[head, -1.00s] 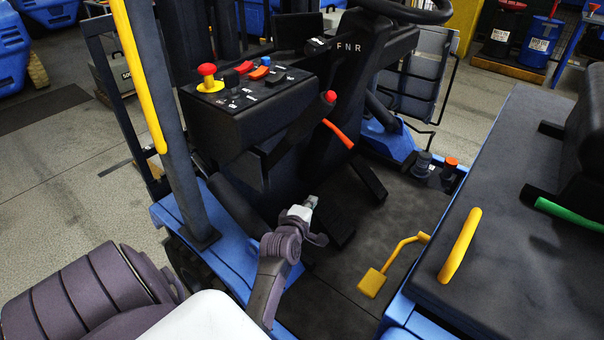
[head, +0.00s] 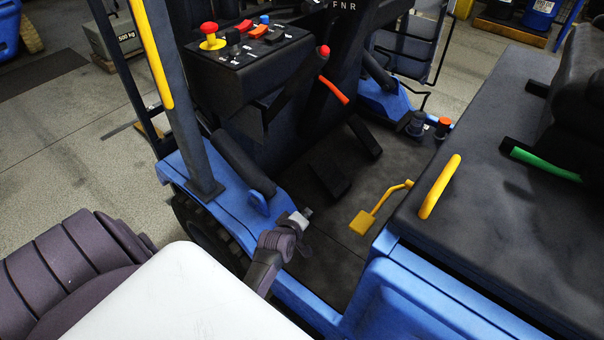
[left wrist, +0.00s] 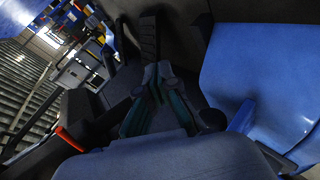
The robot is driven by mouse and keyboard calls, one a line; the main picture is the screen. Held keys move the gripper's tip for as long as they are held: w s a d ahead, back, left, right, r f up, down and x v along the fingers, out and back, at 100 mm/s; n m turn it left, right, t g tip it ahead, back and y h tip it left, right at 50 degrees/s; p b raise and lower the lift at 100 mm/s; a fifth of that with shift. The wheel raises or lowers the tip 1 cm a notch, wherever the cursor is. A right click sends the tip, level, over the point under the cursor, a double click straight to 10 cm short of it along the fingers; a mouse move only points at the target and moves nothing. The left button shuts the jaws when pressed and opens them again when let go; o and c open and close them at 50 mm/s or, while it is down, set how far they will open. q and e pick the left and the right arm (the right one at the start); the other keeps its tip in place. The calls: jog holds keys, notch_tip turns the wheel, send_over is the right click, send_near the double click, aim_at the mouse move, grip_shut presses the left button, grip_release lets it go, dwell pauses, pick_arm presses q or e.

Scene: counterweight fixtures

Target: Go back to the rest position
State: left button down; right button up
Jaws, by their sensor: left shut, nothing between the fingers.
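My left gripper (head: 304,213) is over the near left edge of the vehicle's dark floor, beside its blue side sill. It is shut and empty, and it touches nothing that I can make out. In the left wrist view its fingers (left wrist: 158,75) point toward a dark pedal, with blue bodywork on the right. My right gripper is not in either view.
A dark console (head: 240,75) with a red knob on yellow stands ahead. A red-orange lever (head: 334,90), a yellow pedal (head: 363,222) and a yellow grab handle (head: 440,186) are close by. A dark post (head: 180,110) with a yellow grip rises at left.

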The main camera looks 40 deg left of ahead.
pick_arm(q)
jog(key=shift+s+f, duration=0.1)
jog(key=shift+f, duration=0.1)
dwell(0.5)
jog(key=s+d+r+m+g+h, duration=0.1)
jog(key=s+d+r+m+g, duration=0.25)
jog(key=s+d+m, duration=0.35)
jog(key=s+d+r+m+g+h, duration=0.15)
jog(key=s+r+m, duration=0.3)
jog(key=s, duration=0.55)
jog(key=s+d+r+m+g+h, duration=0.1)
jog(key=s+d+r+m+g, duration=0.3)
jog(key=s+m, duration=0.35)
notch_tip(320, 180, down, 27)
jog(key=s+d, duration=0.1)
jog(key=s, duration=0.2)
jog(key=s+a+f+g, duration=0.1)
jog(key=s+a+f, duration=0.1)
jog(key=s+f, duration=1.3)
jog(key=shift+s+a+f+n+y, duration=0.2)
jog(key=shift+s+a+n+y, duration=0.1)
jog(key=shift+s+y, duration=0.1)
